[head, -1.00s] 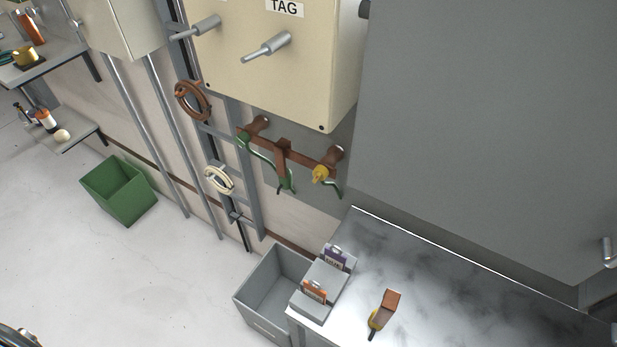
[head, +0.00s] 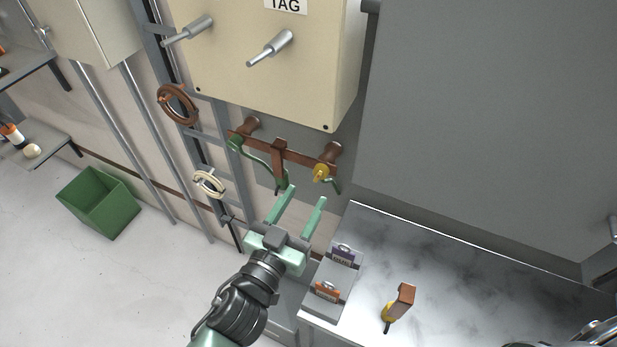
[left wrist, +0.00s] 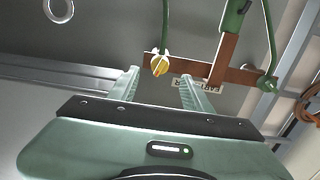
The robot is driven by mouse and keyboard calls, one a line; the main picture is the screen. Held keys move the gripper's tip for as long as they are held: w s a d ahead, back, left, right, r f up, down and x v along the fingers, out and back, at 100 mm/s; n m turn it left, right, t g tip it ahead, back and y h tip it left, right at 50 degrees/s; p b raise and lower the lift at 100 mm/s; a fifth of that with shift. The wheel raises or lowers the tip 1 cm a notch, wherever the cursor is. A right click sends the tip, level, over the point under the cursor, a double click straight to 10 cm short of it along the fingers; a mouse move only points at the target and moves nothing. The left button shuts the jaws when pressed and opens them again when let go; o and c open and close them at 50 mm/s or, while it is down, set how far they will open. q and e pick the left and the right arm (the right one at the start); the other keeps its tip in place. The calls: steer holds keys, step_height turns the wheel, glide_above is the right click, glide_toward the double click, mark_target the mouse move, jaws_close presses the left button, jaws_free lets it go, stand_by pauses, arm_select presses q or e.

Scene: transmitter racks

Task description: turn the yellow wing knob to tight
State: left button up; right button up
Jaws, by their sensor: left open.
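The yellow wing knob (head: 321,172) sits at the right end of the brown copper bar (head: 281,153) on the wall, below the beige box. In the left wrist view the knob (left wrist: 160,63) shows ahead, between the fingertips in the picture, nearer the left one. Its exact turn angle is too small to tell. My left gripper (head: 304,194) is open and empty, below the bar and apart from the knob. It also shows in the left wrist view (left wrist: 158,80). My right gripper is not clearly in view.
Green cables (head: 259,158) hang from the bar next to the knob. A grey bench (head: 450,270) stands below right with a tag holder (head: 333,280) and a brown-and-yellow tool (head: 400,303). A large grey cabinet (head: 480,120) rises at right. A green bin (head: 98,203) stands on the floor at left.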

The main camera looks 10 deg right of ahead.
mark_target(317, 179)
arm_select(q)
steer(key=p+x, duration=0.1)
steer(key=x, duration=0.5)
steer(key=shift+w+d, duration=0.15)
jaws_close()
